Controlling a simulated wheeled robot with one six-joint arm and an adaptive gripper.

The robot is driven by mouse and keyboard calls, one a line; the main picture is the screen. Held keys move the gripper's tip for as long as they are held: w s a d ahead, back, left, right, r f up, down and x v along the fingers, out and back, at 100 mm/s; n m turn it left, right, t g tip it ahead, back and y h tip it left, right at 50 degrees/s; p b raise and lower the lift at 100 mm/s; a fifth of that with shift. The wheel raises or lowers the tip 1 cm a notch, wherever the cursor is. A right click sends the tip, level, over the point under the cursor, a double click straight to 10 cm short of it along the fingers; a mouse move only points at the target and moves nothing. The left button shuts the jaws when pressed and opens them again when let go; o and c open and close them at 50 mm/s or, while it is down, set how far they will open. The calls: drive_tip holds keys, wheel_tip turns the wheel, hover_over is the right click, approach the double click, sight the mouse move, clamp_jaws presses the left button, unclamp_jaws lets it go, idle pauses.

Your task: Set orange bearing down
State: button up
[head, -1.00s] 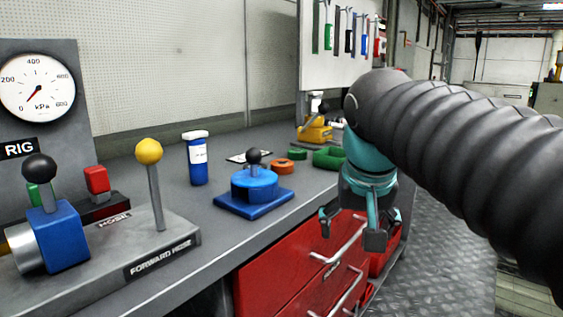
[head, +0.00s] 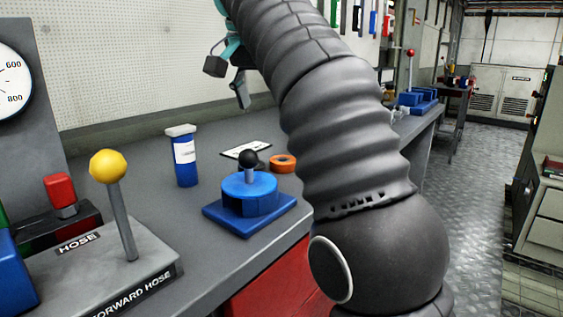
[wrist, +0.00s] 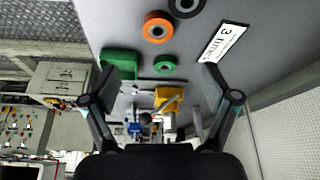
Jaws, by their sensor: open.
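The orange bearing (head: 285,168), a small ring, lies flat on the grey bench (head: 190,228), just behind the round blue fixture (head: 250,203) with its black knob. In the wrist view the orange bearing (wrist: 148,25) is near the top, resting on the bench. My gripper (head: 228,82) is open and empty, raised above the back of the bench and partly hidden behind my arm. In the wrist view my gripper (wrist: 160,98) has its fingers spread wide, apart from the bearing.
In the wrist view a green ring (wrist: 164,64), a green tray (wrist: 120,62), a yellow fixture (wrist: 168,98) and a white label card (wrist: 224,42) lie near the bearing. A blue bottle (head: 186,160) and a yellow-knobbed lever (head: 122,215) stand on the bench.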

sight(283, 159)
drive_tip(key=b+x, duration=0.1)
drive_tip(key=x, duration=0.5)
drive_tip(key=b+x, duration=0.2)
drive_tip(key=x, duration=0.5)
drive_tip(key=shift+w+d+f+b, duration=0.15)
drive_tip(key=shift+d+f+b, duration=0.05)
drive_tip(key=shift+d+b, duration=0.1)
drive_tip(key=c, duration=1.4)
drive_tip(key=shift+r, duration=0.15)
